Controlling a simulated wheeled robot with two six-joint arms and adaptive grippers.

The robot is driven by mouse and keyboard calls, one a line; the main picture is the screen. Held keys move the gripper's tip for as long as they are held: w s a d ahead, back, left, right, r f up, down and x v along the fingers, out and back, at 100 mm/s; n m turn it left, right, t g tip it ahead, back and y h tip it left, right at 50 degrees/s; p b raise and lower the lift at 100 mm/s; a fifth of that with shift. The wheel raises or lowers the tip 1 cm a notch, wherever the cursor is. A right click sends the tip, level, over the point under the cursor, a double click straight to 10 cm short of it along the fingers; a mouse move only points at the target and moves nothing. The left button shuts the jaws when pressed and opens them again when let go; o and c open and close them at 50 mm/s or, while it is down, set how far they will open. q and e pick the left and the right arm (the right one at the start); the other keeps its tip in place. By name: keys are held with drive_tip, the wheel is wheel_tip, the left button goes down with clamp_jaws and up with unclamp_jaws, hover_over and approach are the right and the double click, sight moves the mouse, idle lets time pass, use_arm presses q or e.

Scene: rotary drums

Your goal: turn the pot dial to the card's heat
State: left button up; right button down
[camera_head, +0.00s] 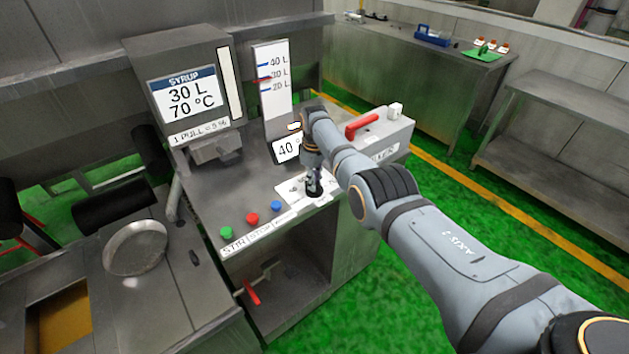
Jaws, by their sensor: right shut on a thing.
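The card (188,96) reads SYRUP, 30 L, 70 °C, with "1 PULL = 5 %" on a strip below. The pot dial (315,193) is a small black knob on a white plate on the steel console top. My right gripper (315,182) points down over the dial and is shut on it, hiding most of the knob and its marks. A small display (286,150) behind the gripper shows 40; its right part is hidden by my arm. My left gripper is not in view.
Green, red and blue buttons (251,218) sit along the console's front edge. A level gauge (272,90) stands behind, its red mark near 30 L. A red lever (363,125) is at right, and a red handle (251,292) is below. A round pan (136,248) lies left.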

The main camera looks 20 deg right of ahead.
drive_tip(key=m, duration=0.5)
drive_tip(key=shift+m, duration=0.3)
drive_tip(key=m, duration=1)
drive_tip(key=shift+m, duration=0.4)
drive_tip(key=m, duration=0.5)
drive_tip(key=c, duration=1.3)
unclamp_jaws()
